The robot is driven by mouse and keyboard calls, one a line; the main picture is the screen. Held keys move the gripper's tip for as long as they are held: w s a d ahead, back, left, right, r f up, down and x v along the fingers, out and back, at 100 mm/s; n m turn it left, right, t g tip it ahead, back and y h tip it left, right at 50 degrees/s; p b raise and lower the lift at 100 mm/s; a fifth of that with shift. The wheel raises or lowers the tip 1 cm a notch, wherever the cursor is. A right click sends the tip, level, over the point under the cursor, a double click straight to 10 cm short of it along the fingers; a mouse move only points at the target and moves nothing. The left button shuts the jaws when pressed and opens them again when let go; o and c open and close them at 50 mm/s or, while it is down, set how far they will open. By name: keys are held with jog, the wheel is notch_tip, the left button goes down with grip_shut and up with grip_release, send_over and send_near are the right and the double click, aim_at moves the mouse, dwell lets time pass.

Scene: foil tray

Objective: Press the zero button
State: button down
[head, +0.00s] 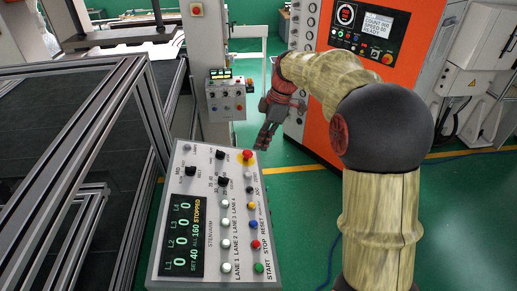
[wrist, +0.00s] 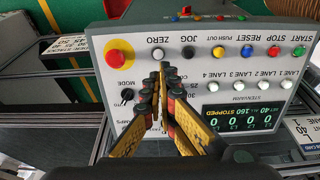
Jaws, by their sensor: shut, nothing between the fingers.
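The zero button (wrist: 157,53) is a small grey round button under the ZERO label in the wrist view, between the red emergency stop and the dark JOG button. It also shows in the head view (head: 250,174) below the red emergency stop. It sits on the light grey control panel (head: 215,210). My gripper (wrist: 161,76) is shut and empty. In the wrist view its fingertips lie just below the zero button and point toward it. In the head view my gripper (head: 265,138) hangs above the panel's far end, apart from it.
The red emergency stop (wrist: 119,52) and JOG button (wrist: 187,52) flank the zero button. The mode knob (wrist: 127,94) is close by. The display (head: 184,234) reads STOPPED with zeros. A dark-topped metal frame (head: 145,110) stands left, an orange cabinet (head: 365,90) behind.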

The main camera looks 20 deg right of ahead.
aim_at(249, 175)
jog(key=p+x, duration=0.2)
jog(key=x, duration=1)
jog(key=shift+f, duration=0.1)
